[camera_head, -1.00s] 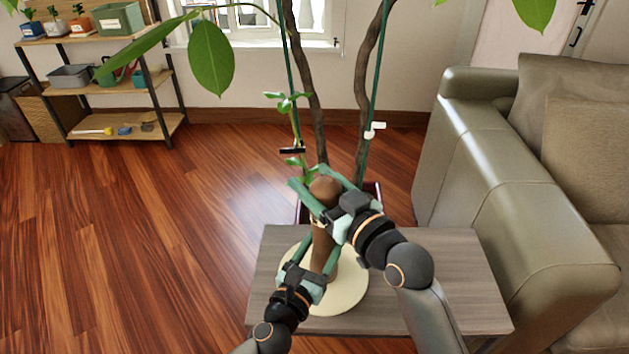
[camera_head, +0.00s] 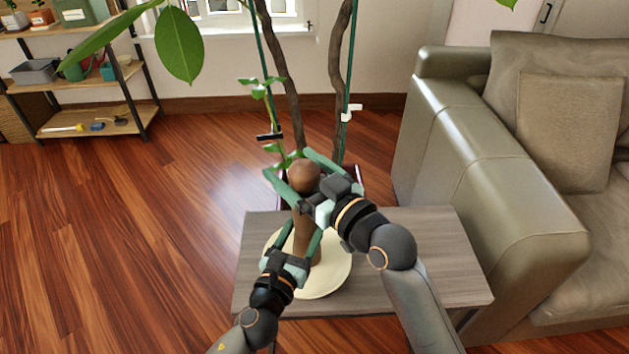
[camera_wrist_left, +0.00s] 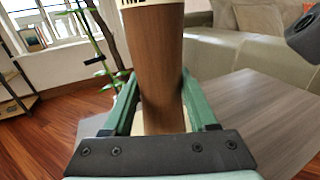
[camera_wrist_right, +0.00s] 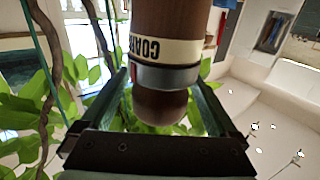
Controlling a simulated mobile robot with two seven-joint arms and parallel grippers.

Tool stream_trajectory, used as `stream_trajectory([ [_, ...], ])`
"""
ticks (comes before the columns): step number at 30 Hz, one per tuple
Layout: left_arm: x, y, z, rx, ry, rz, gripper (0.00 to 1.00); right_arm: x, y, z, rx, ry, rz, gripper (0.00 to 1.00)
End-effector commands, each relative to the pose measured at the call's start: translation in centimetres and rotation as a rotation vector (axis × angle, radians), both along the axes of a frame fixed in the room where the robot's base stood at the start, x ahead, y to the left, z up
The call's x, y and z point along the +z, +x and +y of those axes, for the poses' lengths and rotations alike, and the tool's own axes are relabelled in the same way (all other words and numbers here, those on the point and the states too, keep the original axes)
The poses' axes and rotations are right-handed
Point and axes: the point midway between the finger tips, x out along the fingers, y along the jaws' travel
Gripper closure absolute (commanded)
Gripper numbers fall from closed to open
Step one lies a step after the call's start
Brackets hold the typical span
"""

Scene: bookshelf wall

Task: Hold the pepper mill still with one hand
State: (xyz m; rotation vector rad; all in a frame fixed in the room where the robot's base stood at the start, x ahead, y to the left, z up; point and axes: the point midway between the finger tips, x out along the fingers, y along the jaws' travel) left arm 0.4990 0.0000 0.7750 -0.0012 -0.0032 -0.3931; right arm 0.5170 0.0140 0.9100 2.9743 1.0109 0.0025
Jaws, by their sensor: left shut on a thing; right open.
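The brown wooden pepper mill (camera_head: 302,238) stands upright on a round cream board (camera_head: 328,280) on the small table. Its round knob (camera_head: 304,175) is at the top. My left gripper (camera_head: 301,238) is shut on the lower body of the mill, which fills the space between its fingers in the left wrist view (camera_wrist_left: 160,85). My right gripper (camera_head: 293,172) is open around the knob, a finger on either side. In the right wrist view the mill (camera_wrist_right: 166,25) shows a pale lettered band and a metal ring beside the knob (camera_wrist_right: 160,105).
The grey wooden table (camera_head: 430,250) has free room on its right. A potted plant with tall stems (camera_head: 338,80) stands just behind the mill. A leather sofa (camera_head: 490,190) is close on the right. A shelf (camera_head: 100,120) stands far left. The floor at left is clear.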

Motion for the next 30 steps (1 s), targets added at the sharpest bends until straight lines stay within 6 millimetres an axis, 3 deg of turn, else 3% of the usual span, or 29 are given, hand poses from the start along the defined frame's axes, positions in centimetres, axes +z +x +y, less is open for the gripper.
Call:
stream_trajectory([
  [1, -0.7, -0.1, 0.2, 0.003, 0.007, 0.011, 1.00, -0.1, -0.5, -0.4, -0.001, -0.001, 0.001, 0.05],
  [16, -0.7, -0.1, 0.2, 0.003, 0.007, 0.012, 1.00, -0.2, -7.9, -6.0, 0.000, -0.003, 0.002, 0.05],
  [21, -0.7, -0.1, 0.2, 0.003, 0.007, 0.012, 1.00, -0.1, -9.0, -6.8, 0.002, -0.001, 0.002, 0.05],
  [30, -0.7, -0.1, 0.2, 0.003, 0.007, 0.012, 1.00, 0.0, -9.1, -6.9, 0.001, 0.001, 0.001, 0.05],
])
